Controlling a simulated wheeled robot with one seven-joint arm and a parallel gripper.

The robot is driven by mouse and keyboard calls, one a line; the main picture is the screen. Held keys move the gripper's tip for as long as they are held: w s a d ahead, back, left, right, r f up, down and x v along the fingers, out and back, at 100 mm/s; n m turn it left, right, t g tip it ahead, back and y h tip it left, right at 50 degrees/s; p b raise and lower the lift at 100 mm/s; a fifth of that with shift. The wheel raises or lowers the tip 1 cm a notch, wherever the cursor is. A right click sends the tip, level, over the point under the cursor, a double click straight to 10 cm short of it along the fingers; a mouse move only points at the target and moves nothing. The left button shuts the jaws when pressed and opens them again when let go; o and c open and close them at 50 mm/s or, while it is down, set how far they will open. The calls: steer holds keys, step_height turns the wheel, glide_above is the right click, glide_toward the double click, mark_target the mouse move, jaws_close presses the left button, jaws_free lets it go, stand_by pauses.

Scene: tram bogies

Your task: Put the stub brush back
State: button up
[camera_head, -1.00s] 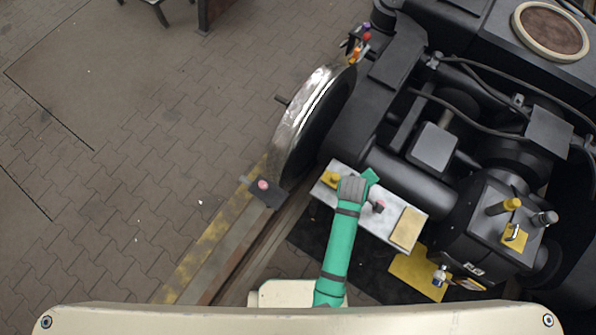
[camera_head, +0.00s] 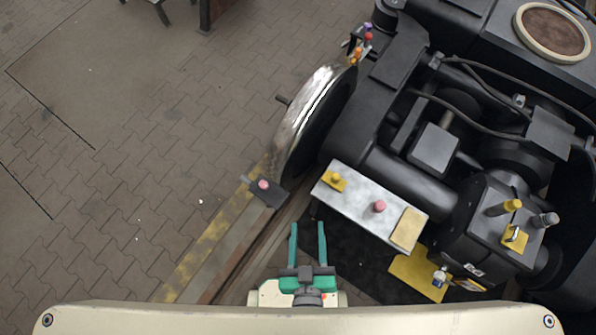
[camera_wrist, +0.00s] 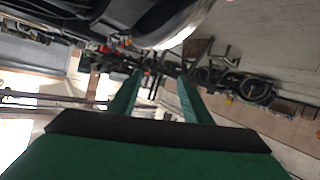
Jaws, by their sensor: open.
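I cannot tell for certain which thing is the stub brush. A short pink-topped piece (camera_head: 379,206) stands on the pale metal shelf (camera_head: 350,203), beside a yellow piece (camera_head: 334,180) and a tan pad (camera_head: 408,228). My gripper (camera_head: 308,225) is open, its two green fingers parallel with nothing between them. It is in front of the shelf, to its lower left and apart from it. In the wrist view my gripper (camera_wrist: 158,77) also shows empty, with blurred dark machinery beyond it.
A steel wheel (camera_head: 305,120) stands behind on a rail, where a dark block (camera_head: 265,189) with a pink knob sits. Coloured handles (camera_head: 362,42) stick up above the wheel. A gearbox (camera_head: 490,230) carries yellow and grey pegs. A yellow plate (camera_head: 415,275) lies lower right. Paving at left is clear.

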step_height(320, 180, up, 6)
steer(key=s+a+m+t, duration=0.1)
steer(key=s+a, duration=0.1)
steer(key=shift+s+a+f+m, duration=0.15)
steer(key=shift+a+f+m, duration=0.1)
steer(key=shift+m, duration=0.15)
